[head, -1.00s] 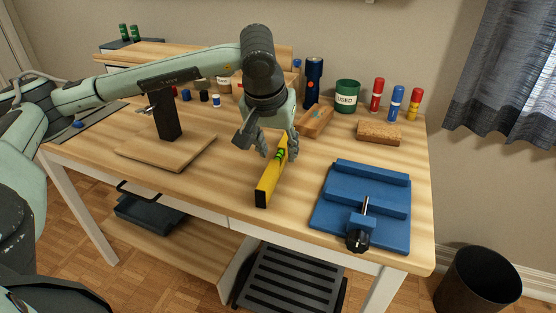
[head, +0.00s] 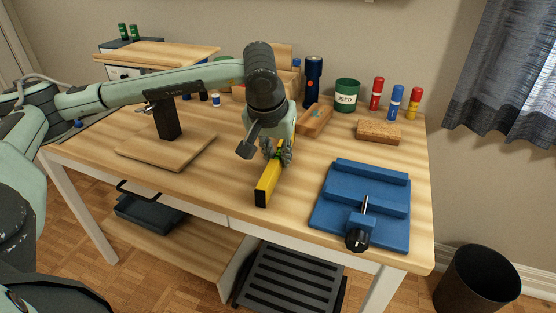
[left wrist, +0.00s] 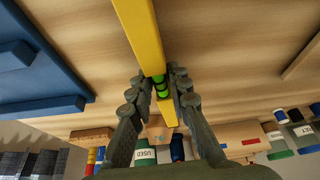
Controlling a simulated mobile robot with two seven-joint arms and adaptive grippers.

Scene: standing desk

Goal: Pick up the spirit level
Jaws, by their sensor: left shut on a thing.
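The spirit level (head: 267,185) is a yellow bar with a black end and a green vial, standing on the wooden desk. It also shows in the left wrist view (left wrist: 139,30), running between the fingers with its green vial (left wrist: 160,86). My left gripper (head: 277,152) is shut on the level around its vial, and it shows in the left wrist view (left wrist: 159,90) with one finger on each side. The level appears to rest on the desk; whether there is a gap below it I cannot tell. My right gripper is not in view.
Behind are a brown block (head: 378,133), a wooden tool (head: 314,120), a green "USED" tin (head: 346,96) and several coloured cylinders (head: 397,103). A wooden stand (head: 165,148) is on the left. Desk between is clear.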

